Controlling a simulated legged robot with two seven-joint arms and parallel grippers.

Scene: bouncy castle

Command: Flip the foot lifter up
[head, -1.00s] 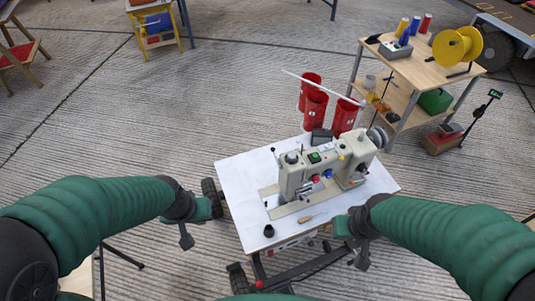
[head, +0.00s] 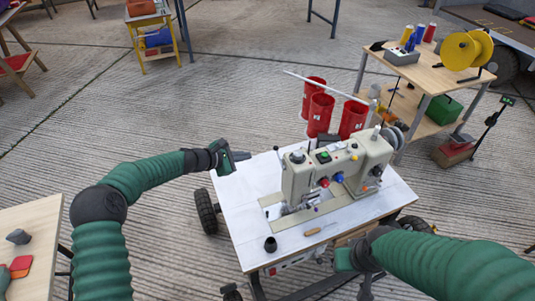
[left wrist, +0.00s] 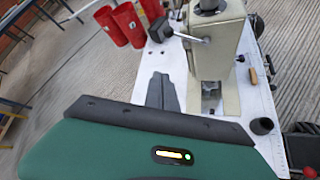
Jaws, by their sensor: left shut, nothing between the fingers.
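The cream sewing machine (head: 330,170) stands on a white-topped wheeled table (head: 238,218). I cannot tell for certain which part is the foot lifter. My left gripper (head: 240,156) is shut and empty, over the table's far left edge, apart from the machine. Its dark fingers (left wrist: 162,90) point towards the machine in the left wrist view. My right gripper (head: 364,290) is low by the table's front edge; its fingers are partly hidden.
Red cups (head: 318,112) stand behind the machine under a white rod. A wooden shelf (head: 440,75) with spools stands at the right back.

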